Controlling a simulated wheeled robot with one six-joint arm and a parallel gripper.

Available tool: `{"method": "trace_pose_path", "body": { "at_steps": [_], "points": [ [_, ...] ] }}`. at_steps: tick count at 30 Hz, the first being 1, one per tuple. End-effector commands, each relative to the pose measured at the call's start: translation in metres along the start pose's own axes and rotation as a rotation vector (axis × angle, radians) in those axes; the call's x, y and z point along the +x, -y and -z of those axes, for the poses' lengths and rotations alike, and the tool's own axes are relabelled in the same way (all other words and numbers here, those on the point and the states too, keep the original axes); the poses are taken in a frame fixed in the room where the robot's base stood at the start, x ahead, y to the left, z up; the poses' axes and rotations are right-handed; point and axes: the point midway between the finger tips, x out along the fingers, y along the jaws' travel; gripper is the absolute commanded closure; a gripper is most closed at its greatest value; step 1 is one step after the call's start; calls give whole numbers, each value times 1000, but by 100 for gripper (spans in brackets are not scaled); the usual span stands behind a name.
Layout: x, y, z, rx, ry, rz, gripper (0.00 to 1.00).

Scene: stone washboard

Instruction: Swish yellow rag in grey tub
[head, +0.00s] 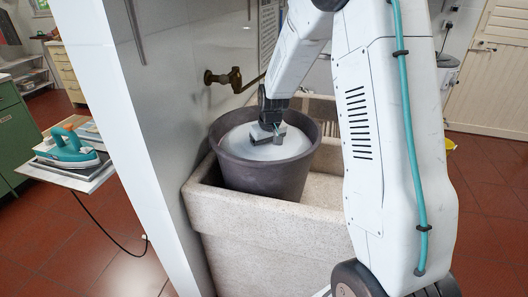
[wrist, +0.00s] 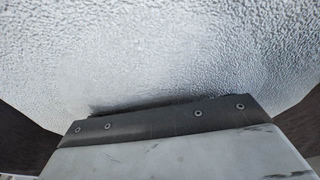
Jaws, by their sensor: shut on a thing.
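The grey tub (head: 262,181) stands upright in the stone sink, filled near its rim with white suds (head: 242,142). My gripper (head: 267,135) reaches down inside the tub, with its fingertips at the suds. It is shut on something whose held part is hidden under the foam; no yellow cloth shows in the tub. In the wrist view the suds (wrist: 160,55) fill most of the picture, with my gripper's dark edge (wrist: 165,121) against them and dark tub wall at both sides.
The stone sink (head: 270,235) surrounds the tub's lower part. A brass tap (head: 223,77) is on the wall behind. A white partition (head: 150,130) stands close at left, with a teal iron (head: 66,150) on a board beyond. A small yellow thing (head: 449,144) lies at right.

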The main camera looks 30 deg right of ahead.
Motion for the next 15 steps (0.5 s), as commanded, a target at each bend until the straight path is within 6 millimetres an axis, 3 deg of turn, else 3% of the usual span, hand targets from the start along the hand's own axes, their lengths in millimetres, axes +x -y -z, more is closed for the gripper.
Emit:
{"method": "trace_pose_path", "body": {
  "at_steps": [8, 15],
  "points": [
    [-1, 0, 0, 0, 0, 0, 48],
    [-25, 0, 6, 1, -3, 0, 48]
  ]
}}
